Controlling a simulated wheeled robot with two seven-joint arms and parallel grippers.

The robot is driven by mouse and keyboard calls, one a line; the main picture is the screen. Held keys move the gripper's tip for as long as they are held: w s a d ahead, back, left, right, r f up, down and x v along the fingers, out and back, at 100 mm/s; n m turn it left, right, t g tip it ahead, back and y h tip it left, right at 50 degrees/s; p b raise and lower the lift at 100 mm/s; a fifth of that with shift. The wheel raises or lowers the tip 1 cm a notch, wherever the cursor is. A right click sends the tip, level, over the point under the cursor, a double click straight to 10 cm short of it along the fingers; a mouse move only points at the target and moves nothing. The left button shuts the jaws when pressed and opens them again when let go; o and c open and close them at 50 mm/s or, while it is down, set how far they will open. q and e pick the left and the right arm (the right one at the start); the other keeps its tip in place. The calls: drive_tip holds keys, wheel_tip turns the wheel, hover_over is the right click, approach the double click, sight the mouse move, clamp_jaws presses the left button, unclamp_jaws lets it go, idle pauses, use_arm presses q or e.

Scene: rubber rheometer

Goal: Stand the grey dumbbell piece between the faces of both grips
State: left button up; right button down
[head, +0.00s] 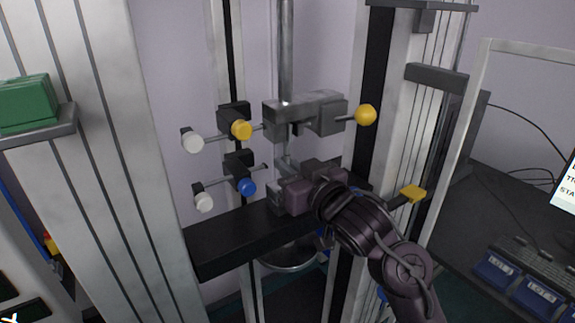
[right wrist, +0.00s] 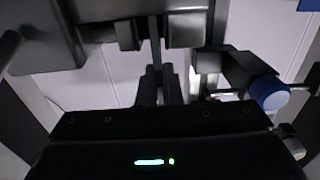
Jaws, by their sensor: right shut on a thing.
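My right gripper (head: 292,188) reaches in from the right at the level of the lower grip. In the right wrist view its fingers (right wrist: 158,88) are shut on the thin grey dumbbell piece (right wrist: 155,42), which stands upright. The piece's top runs up between the two faces of the upper grip (head: 292,108), with a face on each side of it in the right wrist view (right wrist: 184,30). I cannot tell whether they touch it. The lower grip (head: 276,197) is largely hidden behind my gripper, so the piece's lower end is unseen. My left gripper is not in view.
A yellow ball knob (head: 366,115) juts right from the upper grip. Left of the grips are a yellow knob (head: 241,130), a blue knob (head: 247,187) and white knobs (head: 192,140). A black crossbeam (head: 225,240) runs below. Metal columns (head: 115,130) flank the space.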

drive_tip(key=c, duration=1.5)
unclamp_jaws()
drive_tip(key=shift+s+d, duration=0.2)
drive_tip(key=shift+s, duration=0.1)
drive_tip(key=b+v, duration=0.1)
drive_tip(key=v, duration=0.6)
drive_tip(key=shift+b, duration=0.4)
